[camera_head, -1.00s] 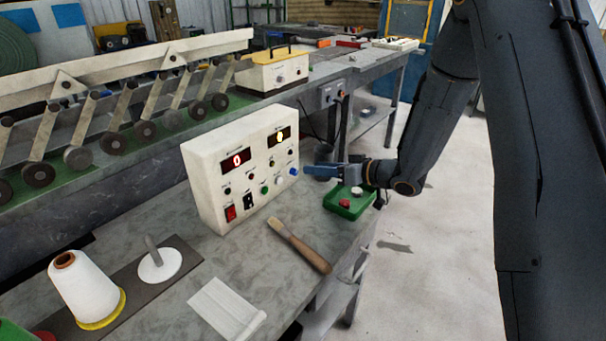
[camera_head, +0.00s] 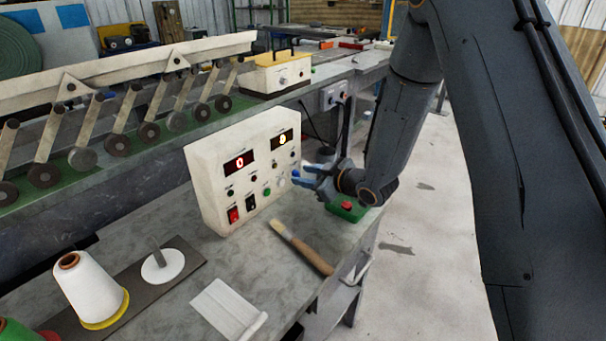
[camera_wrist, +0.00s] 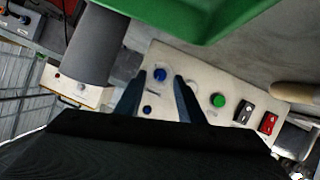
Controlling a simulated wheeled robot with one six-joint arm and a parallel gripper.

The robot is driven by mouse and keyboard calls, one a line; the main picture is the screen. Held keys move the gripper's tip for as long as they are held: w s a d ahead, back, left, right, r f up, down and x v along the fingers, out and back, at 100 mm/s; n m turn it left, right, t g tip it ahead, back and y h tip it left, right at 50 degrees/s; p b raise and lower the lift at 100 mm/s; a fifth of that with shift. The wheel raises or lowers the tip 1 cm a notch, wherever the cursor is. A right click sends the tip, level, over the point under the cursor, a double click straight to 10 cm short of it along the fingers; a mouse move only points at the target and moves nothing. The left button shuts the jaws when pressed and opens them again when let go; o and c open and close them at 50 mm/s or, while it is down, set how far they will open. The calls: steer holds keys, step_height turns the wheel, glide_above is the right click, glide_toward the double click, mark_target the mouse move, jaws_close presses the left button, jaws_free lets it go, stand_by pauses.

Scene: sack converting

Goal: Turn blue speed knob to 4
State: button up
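The white control box (camera_head: 208,173) stands on the bench with red and yellow lit displays. The blue speed knob (camera_head: 295,174) is at the right end of its lower row, partly covered by my gripper (camera_head: 307,173). In the wrist view my gripper (camera_wrist: 157,92) is open, its two dark fingers apart. The blue knob (camera_wrist: 160,74) shows between them near the tips, and a smaller blue control (camera_wrist: 147,109) also lies between the fingers. I cannot tell whether the fingers touch the knob. Its pointer and scale are too small to read.
A green box with a red button (camera_head: 346,207) sits just below my gripper. A brush (camera_head: 302,248) lies in front of the control box. A pale scraper (camera_head: 229,308) and a white thread cone (camera_head: 90,288) are at the front left.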

steer(key=shift+w+a+f, duration=0.3)
steer(key=shift+w+a, duration=0.1)
steer(key=shift+w, duration=0.05)
jaws_close()
steer(key=shift+r, duration=0.1)
